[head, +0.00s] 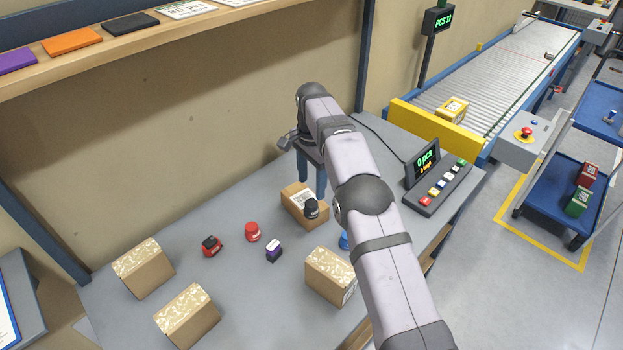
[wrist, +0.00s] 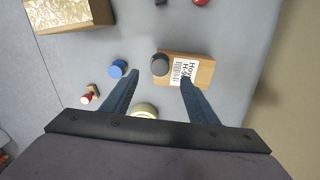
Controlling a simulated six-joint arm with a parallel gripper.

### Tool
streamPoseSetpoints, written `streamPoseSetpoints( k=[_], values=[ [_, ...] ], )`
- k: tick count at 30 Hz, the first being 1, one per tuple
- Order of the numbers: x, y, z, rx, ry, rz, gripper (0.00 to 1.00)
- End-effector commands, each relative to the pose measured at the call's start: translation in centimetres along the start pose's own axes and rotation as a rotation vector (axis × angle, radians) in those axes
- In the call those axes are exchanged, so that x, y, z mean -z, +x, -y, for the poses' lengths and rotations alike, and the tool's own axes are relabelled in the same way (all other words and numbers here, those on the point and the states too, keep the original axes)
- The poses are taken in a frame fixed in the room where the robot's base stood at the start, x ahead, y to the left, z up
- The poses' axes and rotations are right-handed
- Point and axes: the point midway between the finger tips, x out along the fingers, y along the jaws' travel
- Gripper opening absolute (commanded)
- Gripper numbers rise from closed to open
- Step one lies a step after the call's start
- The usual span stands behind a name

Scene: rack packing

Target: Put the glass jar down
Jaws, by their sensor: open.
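My gripper (head: 312,190) is open and empty above the table, over the labelled cardboard box. Its two fingers are spread in the wrist view (wrist: 160,76). A round pale yellow-green top (wrist: 144,110) shows between the finger bases, partly hidden by my gripper; it may be the glass jar, but I cannot be sure. I cannot make it out in the head view, where my arm hides part of the table. A dark jar with a black lid (head: 312,208) stands by the box; it also shows in the wrist view (wrist: 159,64).
The labelled box (head: 296,197) lies beside the dark jar. A blue-topped item (wrist: 118,69) and a small red-and-white item (wrist: 88,96) stand nearby. Red items (head: 253,231) and a purple-and-white one (head: 274,250) stand left.

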Motion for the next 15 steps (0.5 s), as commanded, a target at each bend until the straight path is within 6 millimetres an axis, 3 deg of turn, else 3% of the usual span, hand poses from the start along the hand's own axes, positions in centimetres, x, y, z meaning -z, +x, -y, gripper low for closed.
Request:
streamPoseSetpoints(
  k=[6, 15],
  values=[
    [0.0, -1.7, 0.0, 0.000, 0.000, 0.000, 0.54],
    [0.0, -2.1, 0.0, -0.002, 0.000, 0.001, 0.54]
  ],
)
